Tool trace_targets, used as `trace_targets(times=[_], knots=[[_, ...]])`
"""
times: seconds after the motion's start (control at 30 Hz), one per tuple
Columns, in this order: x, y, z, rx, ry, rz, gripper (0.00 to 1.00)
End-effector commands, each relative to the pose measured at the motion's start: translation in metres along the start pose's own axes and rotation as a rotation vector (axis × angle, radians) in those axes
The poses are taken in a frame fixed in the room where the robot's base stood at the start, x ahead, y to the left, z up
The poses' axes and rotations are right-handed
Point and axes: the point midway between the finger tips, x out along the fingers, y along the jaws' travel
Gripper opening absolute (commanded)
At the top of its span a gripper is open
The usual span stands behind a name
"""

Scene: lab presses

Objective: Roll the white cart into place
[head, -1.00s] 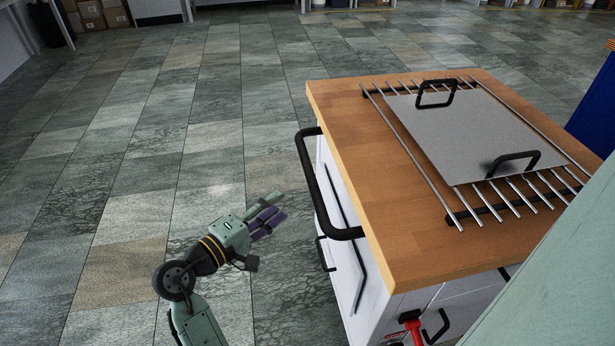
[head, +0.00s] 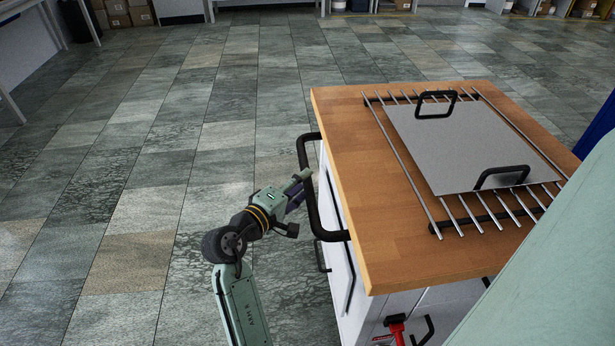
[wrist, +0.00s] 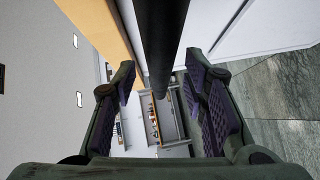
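The white cart (head: 338,268) stands at the right in the head view, with a wooden top (head: 350,180) and white sides. A black bar handle (head: 309,205) sticks out from its left side. My gripper (head: 301,186) is at that handle. In the wrist view my gripper (wrist: 165,100) is open, with its purple-padded fingers apart. The black handle bar (wrist: 160,40) runs between the fingers from the top of the picture, with gaps on both sides. Whether any finger touches the bar I cannot tell.
A metal plate (head: 455,145) with two black handles lies on a rod rack (head: 410,165) on the cart top. A red item (head: 396,328) is at the cart's lower front. Tiled floor (head: 150,190) is clear to the left. Benches and boxes (head: 125,14) stand far back.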

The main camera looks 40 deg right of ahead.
Motion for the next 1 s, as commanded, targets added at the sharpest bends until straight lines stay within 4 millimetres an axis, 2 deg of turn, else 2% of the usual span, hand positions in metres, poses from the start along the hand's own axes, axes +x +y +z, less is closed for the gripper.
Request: trace_targets(times=[0.03,0.2,0.57,1.0], knots=[[0.009,0.002,0.001,0.0,-0.003,0.002,0.4],[0.025,0.001,0.0,-0.001,-0.001,0.001,0.4],[0.029,0.0,0.0,0.0,0.001,0.0,0.39],[0.028,0.0,0.0,0.0,0.0,0.0,0.1]])
